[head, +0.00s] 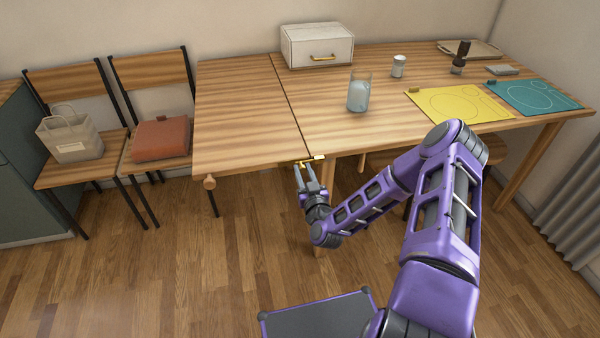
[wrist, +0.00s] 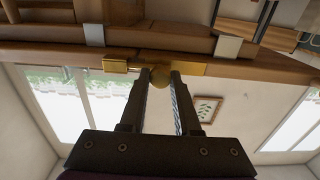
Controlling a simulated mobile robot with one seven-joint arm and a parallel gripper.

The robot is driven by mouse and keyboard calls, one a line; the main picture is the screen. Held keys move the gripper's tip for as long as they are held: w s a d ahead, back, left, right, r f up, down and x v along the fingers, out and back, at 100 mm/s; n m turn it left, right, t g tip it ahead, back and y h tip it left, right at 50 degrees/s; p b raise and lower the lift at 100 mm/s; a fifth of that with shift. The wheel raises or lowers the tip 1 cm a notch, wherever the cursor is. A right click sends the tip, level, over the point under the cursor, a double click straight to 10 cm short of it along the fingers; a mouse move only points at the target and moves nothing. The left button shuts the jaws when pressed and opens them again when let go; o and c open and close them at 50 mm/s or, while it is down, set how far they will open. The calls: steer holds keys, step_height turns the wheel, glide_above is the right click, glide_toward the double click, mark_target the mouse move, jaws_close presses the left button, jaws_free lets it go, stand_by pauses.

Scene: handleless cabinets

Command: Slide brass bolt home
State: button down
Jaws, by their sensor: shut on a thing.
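The brass bolt (head: 313,160) is on the table's front edge, by the seam between the left leaf and the main top. In the wrist view, the bolt's round knob (wrist: 160,76) sits between my fingertips, in front of a brass plate (wrist: 190,68). A second brass piece (wrist: 115,66) lies to its left, with a thin rod between the two. My gripper (head: 311,176) reaches up to the bolt from below and in front; in the wrist view my gripper (wrist: 160,80) is shut on the knob. The fingers partly hide the rod and plate.
A glass (head: 359,92), a white box (head: 317,46) and a yellow mat (head: 460,105) are on the table. Two chairs stand left.

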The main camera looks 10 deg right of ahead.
steer(key=c, duration=0.6)
jaws_free()
steer(key=shift+d, duration=0.25)
steer(key=shift+s+a, duration=0.1)
steer(key=shift+s, duration=0.1)
steer(key=s, duration=1.7)
